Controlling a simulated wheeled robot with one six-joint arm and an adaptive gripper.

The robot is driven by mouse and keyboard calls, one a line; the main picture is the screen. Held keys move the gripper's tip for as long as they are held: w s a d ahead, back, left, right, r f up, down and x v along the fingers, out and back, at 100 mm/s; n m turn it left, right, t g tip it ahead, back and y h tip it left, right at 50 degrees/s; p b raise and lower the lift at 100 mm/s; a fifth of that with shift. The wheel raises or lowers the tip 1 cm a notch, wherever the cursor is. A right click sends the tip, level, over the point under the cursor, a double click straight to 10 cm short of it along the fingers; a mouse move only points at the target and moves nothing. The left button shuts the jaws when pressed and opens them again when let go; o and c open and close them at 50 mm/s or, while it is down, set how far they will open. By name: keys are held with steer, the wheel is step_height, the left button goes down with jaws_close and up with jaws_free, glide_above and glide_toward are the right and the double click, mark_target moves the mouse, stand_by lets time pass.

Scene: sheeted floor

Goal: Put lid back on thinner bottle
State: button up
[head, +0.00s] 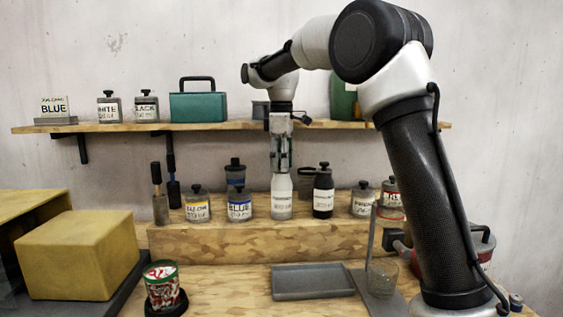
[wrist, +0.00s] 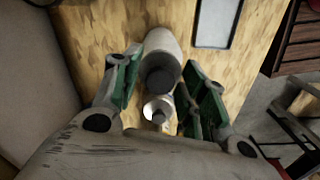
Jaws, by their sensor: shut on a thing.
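The thinner bottle (head: 281,197) is white with a printed label and stands upright on the raised wooden step. My gripper (head: 281,163) points straight down directly above it, its green-padded fingers close to the bottle's top. In the wrist view the pale bottle (wrist: 163,42) lies beyond the fingers. A small pale round lid with a grey knob (wrist: 157,109) sits between the fingers, and my gripper is shut on it. The fingers hide the lid in the head view. I cannot tell whether the lid touches the bottle's neck.
A black labelled bottle (head: 323,192) stands close on the right and a blue-labelled jar (head: 239,204) on the left. The upper shelf (head: 225,125) runs behind my gripper. A grey tray (head: 312,281) lies empty on the lower bench. A yellow block (head: 78,255) stands at left.

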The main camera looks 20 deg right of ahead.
steer(key=o, duration=1.3)
steer(key=shift+r, duration=2.15)
steer(key=shift+w+r, duration=0.1)
steer(key=shift+r, duration=0.8)
steer(key=c, duration=0.5)
steer(key=shift+r, duration=0.55)
